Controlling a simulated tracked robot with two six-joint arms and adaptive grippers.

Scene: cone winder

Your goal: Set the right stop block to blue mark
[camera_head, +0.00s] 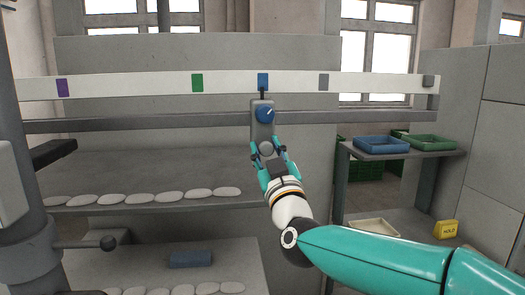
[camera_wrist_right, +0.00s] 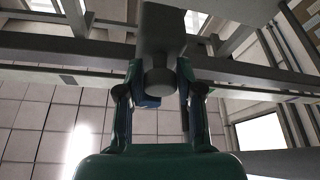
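The right stop block (camera_head: 257,131) is a grey upright block on the grey rail. It has a blue dial (camera_head: 265,113) with a white line towards the upper right and a round grey knob (camera_head: 266,148) below. Its thin dark pointer (camera_head: 262,94) stands under the blue mark (camera_head: 263,80) on the white scale strip. My right gripper (camera_head: 268,153) is open, its fingers on either side of the grey knob. In the right wrist view the knob (camera_wrist_right: 158,81) lies between the fingers, with gaps visible. My left gripper is not in view.
The strip (camera_head: 130,86) also has purple (camera_head: 62,88), green (camera_head: 197,83) and grey (camera_head: 323,81) marks. A shelf with white rounded pieces (camera_head: 170,197) lies left below the rail. Blue (camera_head: 381,145) and green (camera_head: 430,142) trays stand on a rack at right.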

